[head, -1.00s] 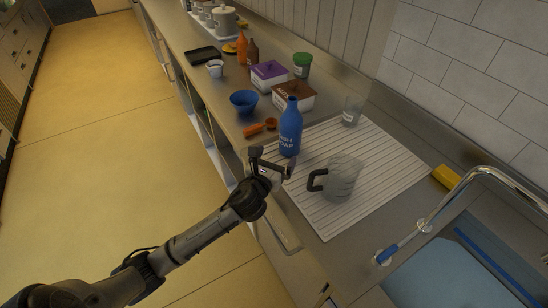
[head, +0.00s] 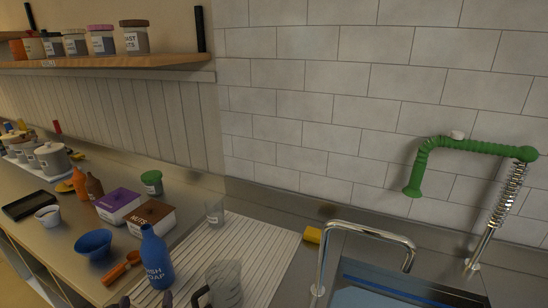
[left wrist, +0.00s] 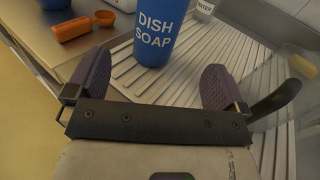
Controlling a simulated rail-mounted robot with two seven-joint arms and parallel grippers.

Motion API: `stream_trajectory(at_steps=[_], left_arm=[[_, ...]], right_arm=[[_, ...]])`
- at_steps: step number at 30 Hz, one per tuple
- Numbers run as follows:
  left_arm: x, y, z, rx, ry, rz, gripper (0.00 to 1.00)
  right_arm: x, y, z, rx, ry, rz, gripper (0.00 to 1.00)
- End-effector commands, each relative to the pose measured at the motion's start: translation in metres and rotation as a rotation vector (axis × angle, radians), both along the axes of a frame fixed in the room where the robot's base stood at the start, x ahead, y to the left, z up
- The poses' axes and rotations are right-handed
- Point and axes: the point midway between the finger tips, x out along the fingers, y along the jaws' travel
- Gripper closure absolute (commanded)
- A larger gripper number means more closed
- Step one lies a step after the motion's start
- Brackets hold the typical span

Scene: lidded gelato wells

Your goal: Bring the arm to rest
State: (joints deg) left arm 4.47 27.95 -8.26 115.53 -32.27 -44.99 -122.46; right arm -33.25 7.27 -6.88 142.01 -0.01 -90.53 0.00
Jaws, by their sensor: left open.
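My left gripper (head: 147,300) shows only as fingertips at the bottom edge of the head view. In the left wrist view my left gripper (left wrist: 154,84) is open, its two purple-grey fingers wide apart with nothing between the tips. The blue dish soap bottle (head: 156,262) stands upright on the ribbed white mat, just beyond the fingers; it also shows in the left wrist view (left wrist: 155,30). A clear pitcher (head: 226,284) with a dark handle stands to the right of the gripper. My right gripper is not in view.
An orange scoop (head: 122,268), a blue bowl (head: 93,244), a lidded nuts tub (head: 151,219) and a purple-lidded tub (head: 118,206) stand on the counter at left. A clear cup (head: 214,212) is on the mat (head: 262,243). A sink with a faucet (head: 366,232) lies right.

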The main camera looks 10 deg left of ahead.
Motion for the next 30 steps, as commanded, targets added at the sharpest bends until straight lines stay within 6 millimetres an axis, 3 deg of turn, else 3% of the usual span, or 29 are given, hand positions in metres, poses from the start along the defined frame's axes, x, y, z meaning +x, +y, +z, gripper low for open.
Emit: stream_trajectory(at_steps=[5,14,24,30], left_arm=[[-0.024,-0.013,0.022,-0.283,0.019,0.033,0.00],[-0.099,-0.049,0.053,-1.046,0.057,0.261,0.00],[-0.201,-0.096,0.110,-1.782,0.036,0.767,0.00],[-0.260,-0.123,0.152,-2.070,-0.035,1.142,0.00]], right_arm=[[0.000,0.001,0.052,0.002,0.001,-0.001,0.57],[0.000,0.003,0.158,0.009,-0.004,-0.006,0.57],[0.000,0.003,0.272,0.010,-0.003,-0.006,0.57],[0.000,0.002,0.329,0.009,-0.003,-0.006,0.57]])
